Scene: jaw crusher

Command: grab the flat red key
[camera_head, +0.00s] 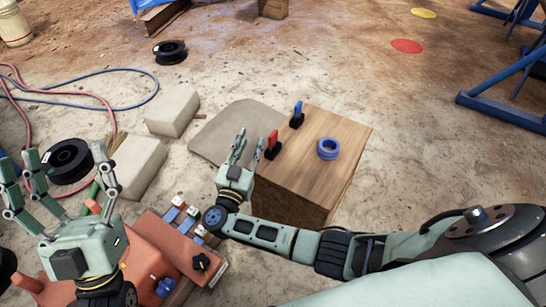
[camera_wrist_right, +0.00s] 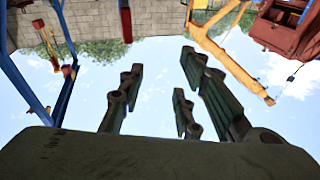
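The flat red key (camera_head: 273,139) stands upright in a small black holder on the left edge of a wooden box top (camera_head: 330,175). My right gripper (camera_head: 248,146) points up just left of the red key, its fingers apart and nothing seen between them. In the right wrist view my right gripper (camera_wrist_right: 158,85) also shows spread, empty fingers against the sky; I cannot make out the key there. My left gripper (camera_head: 65,160) is at the far left, fingers spread and empty, well away from the key.
A blue key (camera_head: 298,108) in a black holder and a blue ring (camera_head: 327,149) are also on the wooden box. An orange control panel (camera_head: 165,250) with coloured buttons lies below left. Pale blocks (camera_head: 173,112), a black spool (camera_head: 170,52) and hoses lie on the ground.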

